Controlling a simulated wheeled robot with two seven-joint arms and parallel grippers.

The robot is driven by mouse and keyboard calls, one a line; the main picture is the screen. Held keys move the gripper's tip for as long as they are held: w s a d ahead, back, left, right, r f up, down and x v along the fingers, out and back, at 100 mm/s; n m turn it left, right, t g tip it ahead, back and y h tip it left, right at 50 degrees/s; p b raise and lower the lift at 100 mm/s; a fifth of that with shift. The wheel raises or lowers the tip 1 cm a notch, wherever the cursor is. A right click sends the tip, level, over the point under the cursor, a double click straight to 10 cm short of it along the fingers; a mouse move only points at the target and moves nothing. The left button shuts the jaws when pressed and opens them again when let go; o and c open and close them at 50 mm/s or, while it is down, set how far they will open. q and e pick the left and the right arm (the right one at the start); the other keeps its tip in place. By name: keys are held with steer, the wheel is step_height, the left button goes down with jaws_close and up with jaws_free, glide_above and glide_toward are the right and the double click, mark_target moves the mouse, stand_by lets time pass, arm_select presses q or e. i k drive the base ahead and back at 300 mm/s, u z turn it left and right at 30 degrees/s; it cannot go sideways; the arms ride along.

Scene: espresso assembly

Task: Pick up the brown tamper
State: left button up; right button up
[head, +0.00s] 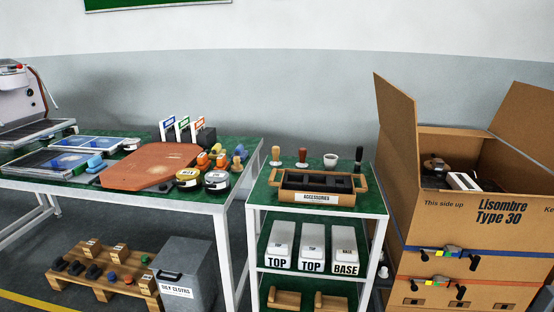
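The brown tamper (302,155) stands upright at the back of the green-topped shelf unit (264,186), behind the accessories tray. A light wooden tamper (275,154) stands to its left. The lower part of the brown tamper is close to the tray's back edge. Neither of my grippers shows in the head view.
The wooden accessories tray (318,198) with dark compartments stands in front of the tampers. A large open cardboard box (420,180) rises close on the right. A green-topped table (245,150) with a brown board (150,166) and several small items stands on the left.

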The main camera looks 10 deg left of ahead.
mark_target(302, 164)
steer(key=u, duration=0.15)
steer(key=i, duration=1.05)
steer(key=z, duration=0.4)
